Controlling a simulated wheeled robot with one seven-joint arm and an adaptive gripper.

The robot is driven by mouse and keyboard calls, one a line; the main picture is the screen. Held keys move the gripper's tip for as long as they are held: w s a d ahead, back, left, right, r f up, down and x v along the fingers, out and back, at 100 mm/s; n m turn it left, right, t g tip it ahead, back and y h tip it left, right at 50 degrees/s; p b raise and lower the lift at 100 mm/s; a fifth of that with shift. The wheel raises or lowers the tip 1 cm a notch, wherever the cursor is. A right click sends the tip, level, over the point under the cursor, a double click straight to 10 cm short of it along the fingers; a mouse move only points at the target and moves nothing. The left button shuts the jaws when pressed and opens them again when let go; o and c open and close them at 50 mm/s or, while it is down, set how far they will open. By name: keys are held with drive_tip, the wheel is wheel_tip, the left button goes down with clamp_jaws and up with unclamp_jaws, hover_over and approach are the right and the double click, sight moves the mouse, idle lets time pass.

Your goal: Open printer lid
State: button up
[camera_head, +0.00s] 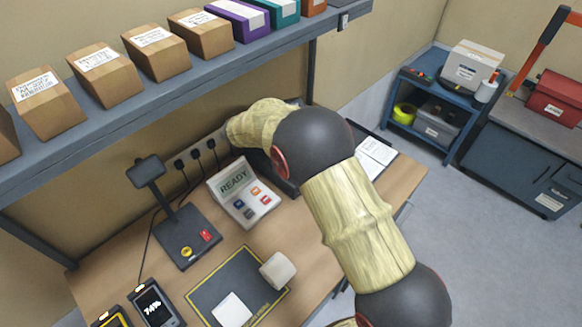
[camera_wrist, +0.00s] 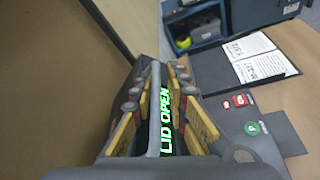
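In the wrist view the printer (camera_wrist: 225,122) has a dark grey body with a red and a green button. Its display (camera_wrist: 168,120) reads "LID OPEN" in green. My gripper (camera_wrist: 168,103) is open, its yellow-padded fingers apart on either side of a pale grey bar and the display. I cannot tell whether the bar is the lid's edge or whether a finger touches it. In the head view my arm hides the gripper and most of the printer; only a dark part (camera_head: 287,186) shows.
A device reading "READY" (camera_head: 240,192) and a scanner stand (camera_head: 186,240) are left of my arm on the table. A dark mat (camera_head: 215,285) bears two pale blocks. A shelf (camera_head: 200,75) with several boxes hangs above. A clipboard (camera_wrist: 255,58) lies beyond the printer.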

drive_tip(key=s+d+f+m+t+b, duration=0.1)
drive_tip(key=f+b, duration=0.2)
drive_tip(key=b, duration=0.2)
drive_tip(key=s+d+f+m+y+b, duration=0.1)
drive_tip(key=s+d+f+m+b, duration=0.1)
drive_tip(key=f+b, duration=0.2)
drive_tip(key=s+d+f+m+t+b, duration=0.1)
drive_tip(key=f+b, duration=0.2)
drive_tip(key=b, duration=0.4)
drive_tip(key=shift+s+d+f+m+t+b, duration=0.2)
drive_tip(key=shift+s+f+m+t+b, duration=0.1)
drive_tip(key=shift+m+b, duration=0.1)
drive_tip(key=p+v, duration=0.1)
drive_tip(key=v, duration=0.5)
drive_tip(key=r+p+v, duration=0.1)
drive_tip(key=v, duration=0.3)
drive_tip(key=shift+p, duration=0.3)
drive_tip(key=s, duration=0.1)
drive_tip(key=s+f, duration=0.1)
drive_tip(key=shift+s+f, duration=0.15)
drive_tip(key=shift+s, duration=0.1)
